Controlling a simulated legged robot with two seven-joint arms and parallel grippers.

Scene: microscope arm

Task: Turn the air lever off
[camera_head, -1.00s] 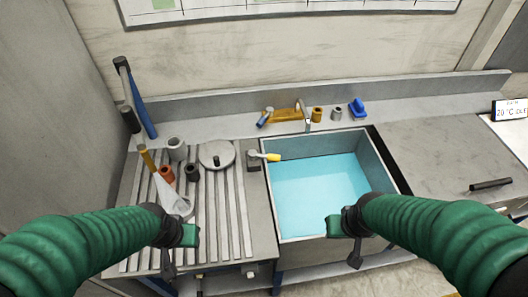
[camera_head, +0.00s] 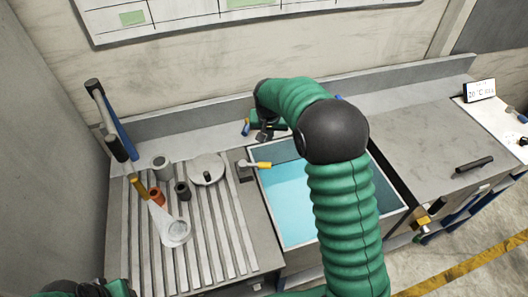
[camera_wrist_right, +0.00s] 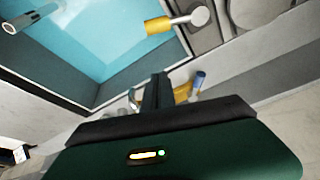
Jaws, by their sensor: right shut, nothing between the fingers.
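A lever with a yellow handle (camera_head: 262,165) and a grey pivot sits at the sink's left rim; its yellow handle also shows in the right wrist view (camera_wrist_right: 158,25). A blue-tipped lever (camera_head: 246,127) sits on the back ledge, and its blue tip shows in the wrist view (camera_wrist_right: 199,80). I cannot tell which is the air lever. My right gripper (camera_head: 265,134) is shut and empty near the blue-tipped lever; its fingers (camera_wrist_right: 156,92) cover part of the yellow fixture (camera_wrist_right: 182,94). I cannot tell if they touch. My left gripper (camera_head: 95,289) is partly visible at the bottom left.
The sink (camera_head: 272,205) holds light-blue water. A ribbed drainboard (camera_head: 205,230) on the left holds cups, a round lid (camera_head: 206,169) and a white funnel-like vessel (camera_head: 172,228). Hammers (camera_head: 112,130) lean at the back left. The right counter (camera_head: 425,140) is mostly clear.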

